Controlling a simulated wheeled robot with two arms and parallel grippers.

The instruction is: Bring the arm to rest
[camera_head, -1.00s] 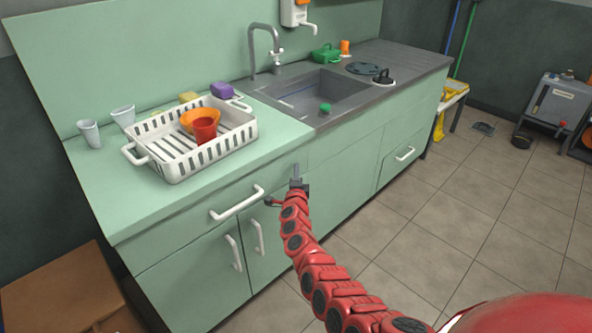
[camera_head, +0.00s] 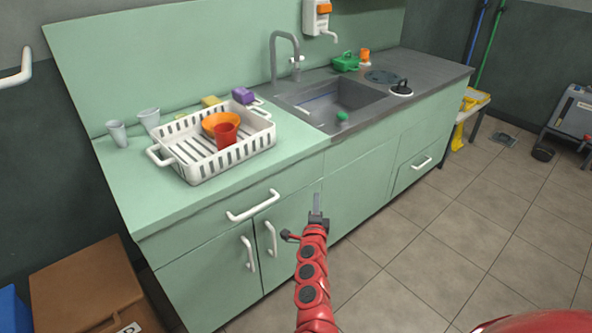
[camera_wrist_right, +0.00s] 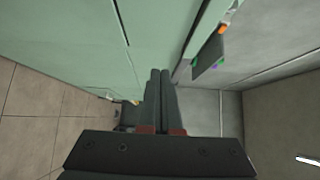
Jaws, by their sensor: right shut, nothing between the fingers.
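My right arm (camera_head: 312,275) is red and reaches up from the bottom of the head view. Its gripper (camera_head: 317,200) is shut and empty, in front of the green cabinet fronts below the counter edge. In the right wrist view the two dark fingers (camera_wrist_right: 160,100) lie together with nothing between them. The cabinet face (camera_wrist_right: 75,40) shows beside them in that view. I cannot tell the exact gap between the fingers and the cabinet. My left gripper is not in view.
A white dish rack (camera_head: 188,174) with an orange bowl (camera_head: 219,120) and a red cup (camera_head: 226,136) stands on the green counter (camera_head: 130,182). A grey sink (camera_head: 335,105) is to its right. White handles (camera_head: 253,206) stick out from the cabinets.

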